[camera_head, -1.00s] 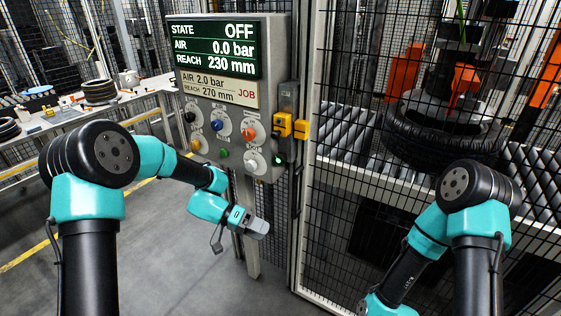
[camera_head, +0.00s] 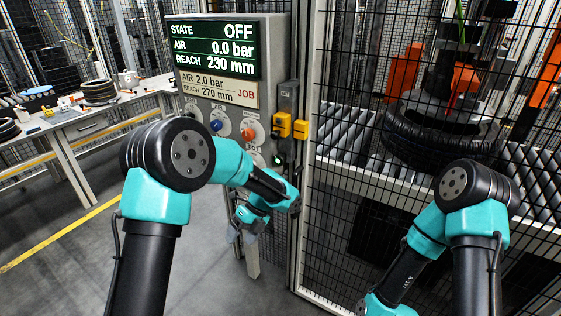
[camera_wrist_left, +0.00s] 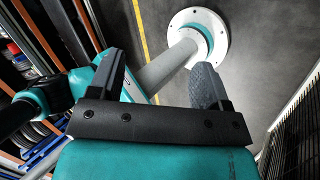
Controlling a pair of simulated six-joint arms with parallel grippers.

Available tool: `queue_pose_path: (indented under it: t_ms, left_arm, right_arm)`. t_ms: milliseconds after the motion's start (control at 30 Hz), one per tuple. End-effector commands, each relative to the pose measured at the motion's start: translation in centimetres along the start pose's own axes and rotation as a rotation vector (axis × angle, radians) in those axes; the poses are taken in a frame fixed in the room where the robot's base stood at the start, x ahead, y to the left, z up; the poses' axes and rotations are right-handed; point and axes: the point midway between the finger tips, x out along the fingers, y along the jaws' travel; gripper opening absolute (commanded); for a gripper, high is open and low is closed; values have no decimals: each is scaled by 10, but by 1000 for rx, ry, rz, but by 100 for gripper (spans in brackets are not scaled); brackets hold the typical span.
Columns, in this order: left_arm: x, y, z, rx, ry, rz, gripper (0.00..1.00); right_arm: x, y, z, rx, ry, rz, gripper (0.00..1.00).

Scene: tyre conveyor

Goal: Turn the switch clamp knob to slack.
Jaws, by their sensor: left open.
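The control panel (camera_head: 213,90) stands ahead, with a display (camera_head: 215,48) reading STATE OFF, AIR 0.0 bar, REACH 230 mm. My left arm covers the panel's lower controls. My left gripper (camera_head: 243,234) hangs below the panel, apart from it. In the left wrist view its fingers (camera_wrist_left: 155,75) are apart, with nothing between them. My right gripper is out of view.
A job plate (camera_head: 217,88) reads AIR 2.0 bar, REACH 270 mm. A yellow-and-black switch box (camera_head: 282,126) is right of the panel. A mesh fence (camera_head: 345,180) separates me from a tyre (camera_head: 440,140) on rollers. A workbench (camera_head: 90,119) stands left; the floor before it is clear.

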Motion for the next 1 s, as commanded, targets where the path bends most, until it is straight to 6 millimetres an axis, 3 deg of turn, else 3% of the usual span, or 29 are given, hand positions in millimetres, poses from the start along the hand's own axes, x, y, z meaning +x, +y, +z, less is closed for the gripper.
queue_pose_path:
  t_ms: [233,467,800,1000]
  left_arm:
    - [-55,-19,16,257,-414,126,71]
    - [-124,-45,10,463,-797,268,71]
    - [-230,-85,-46,672,-1326,504,71]
    - [-253,-94,-66,705,-1450,564,71]
  right_arm:
    - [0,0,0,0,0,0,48]
    - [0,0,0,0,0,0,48]
    - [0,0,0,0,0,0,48]
    - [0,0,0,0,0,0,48]
